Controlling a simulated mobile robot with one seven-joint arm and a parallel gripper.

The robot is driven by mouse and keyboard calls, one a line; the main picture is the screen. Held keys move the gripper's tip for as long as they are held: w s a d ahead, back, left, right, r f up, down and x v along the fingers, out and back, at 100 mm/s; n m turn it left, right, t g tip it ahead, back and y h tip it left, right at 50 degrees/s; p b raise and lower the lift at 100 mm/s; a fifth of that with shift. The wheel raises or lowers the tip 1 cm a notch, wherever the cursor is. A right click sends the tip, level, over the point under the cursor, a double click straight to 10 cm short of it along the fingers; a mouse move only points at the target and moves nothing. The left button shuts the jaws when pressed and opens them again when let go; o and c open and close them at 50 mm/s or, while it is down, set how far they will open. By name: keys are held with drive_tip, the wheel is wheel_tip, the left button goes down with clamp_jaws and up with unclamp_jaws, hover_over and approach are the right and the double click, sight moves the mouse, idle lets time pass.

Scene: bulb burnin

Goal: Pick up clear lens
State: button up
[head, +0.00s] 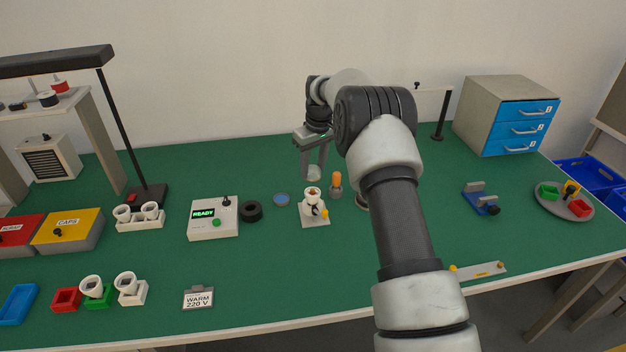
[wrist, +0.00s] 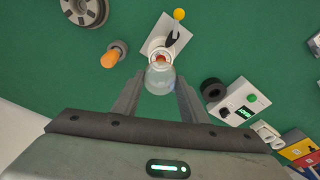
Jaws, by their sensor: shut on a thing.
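A clear lens (wrist: 158,82), a pale see-through cup shape, sits between the fingertips of my gripper (wrist: 160,97) in the wrist view. In the head view the lens (head: 313,173) shows at the lower end of my gripper (head: 314,165), above the green bench top. My gripper is shut on it. Just beyond and below it is a white fixture (head: 315,216) with a cup-like socket and a yellow-knobbed lever. The lens overlaps the fixture's socket in the wrist view.
An orange-topped piece (head: 336,182) on a grey base stands right of the fixture. A blue disc (head: 281,199), a black ring (head: 251,211) and a white READY box (head: 213,227) lie to its left.

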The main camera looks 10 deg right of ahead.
sight(311, 168)
wheel_tip(311, 168, up, 4)
drive_tip(key=shift+f, duration=0.1)
drive_tip(key=shift+r+p, duration=2)
drive_tip(key=shift+r, duration=0.3)
